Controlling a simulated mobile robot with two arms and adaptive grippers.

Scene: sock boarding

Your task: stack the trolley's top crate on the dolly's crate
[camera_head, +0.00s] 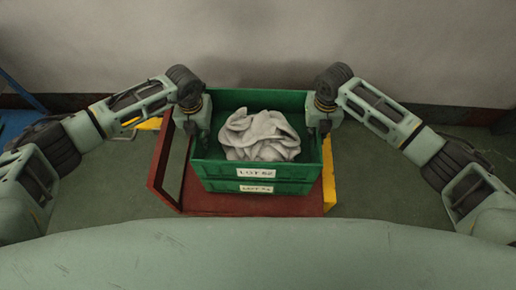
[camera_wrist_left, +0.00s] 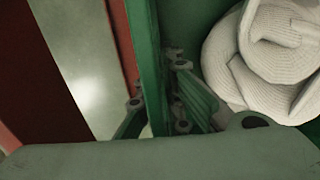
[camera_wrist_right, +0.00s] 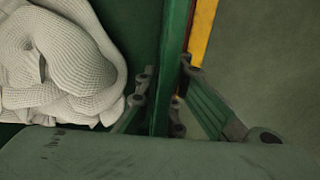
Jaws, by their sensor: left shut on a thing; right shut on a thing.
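A green crate (camera_head: 221,168) labelled "LOT 62" holds a heap of grey-white knitted fabric (camera_head: 260,136). It sits directly over a second green crate (camera_head: 222,186), whose own label is partly legible; I cannot tell if a small gap is left between them. The lower crate stands on a red dolly (camera_head: 195,203). My left gripper (camera_head: 203,122) is shut on the upper crate's left wall (camera_wrist_left: 149,60). My right gripper (camera_head: 319,121) is shut on its right wall (camera_wrist_right: 176,50). The lower crate's inside is hidden.
Yellow pieces (camera_head: 329,180) show at the dolly's right side and back left. A blue frame (camera_head: 22,92) stands at the far left. A pale wall (camera_head: 250,40) runs behind. Green floor (camera_head: 385,180) is clear on the right.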

